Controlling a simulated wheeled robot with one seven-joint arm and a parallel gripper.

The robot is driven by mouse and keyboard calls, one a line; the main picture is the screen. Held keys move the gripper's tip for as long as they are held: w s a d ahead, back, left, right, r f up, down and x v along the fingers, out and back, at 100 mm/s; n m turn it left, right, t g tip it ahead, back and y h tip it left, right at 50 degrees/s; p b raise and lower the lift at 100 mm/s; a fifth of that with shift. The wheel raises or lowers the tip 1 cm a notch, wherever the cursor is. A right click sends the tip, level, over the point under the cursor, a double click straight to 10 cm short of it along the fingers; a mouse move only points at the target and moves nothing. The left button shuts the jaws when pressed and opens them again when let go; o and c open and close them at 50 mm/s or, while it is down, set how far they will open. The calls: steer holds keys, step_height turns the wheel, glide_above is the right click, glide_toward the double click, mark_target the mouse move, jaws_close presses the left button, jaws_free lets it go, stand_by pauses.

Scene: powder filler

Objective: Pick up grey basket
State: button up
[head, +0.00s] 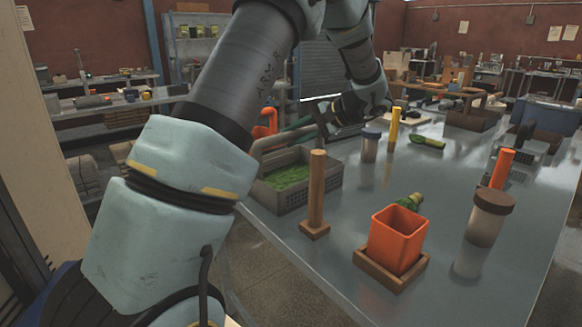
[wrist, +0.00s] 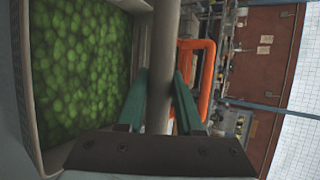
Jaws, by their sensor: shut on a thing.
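The grey basket (head: 322,184) is at the near left edge of the metal table, filled with green leafy-looking stuff. Its wall (wrist: 143,28) and contents fill the left of the wrist view. My gripper (head: 291,137) is at the basket's back side, with its green fingers on the grey bar of the handle. In the wrist view, my gripper (wrist: 160,82) has one finger on each side of this bar (wrist: 162,60) and is shut on it. I cannot tell whether the basket's underside touches the table. My arm hides the basket's left part.
A wooden post (head: 317,190) stands close in front of the basket. An orange cup (head: 396,238) in a wooden tray, a brown-lidded jar (head: 489,218), a blue-lidded jar (head: 370,147) and a yellow post (head: 395,127) stand to the right. The orange tube (wrist: 207,65) is behind the handle.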

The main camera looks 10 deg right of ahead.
jaws_close()
stand_by(0.8)
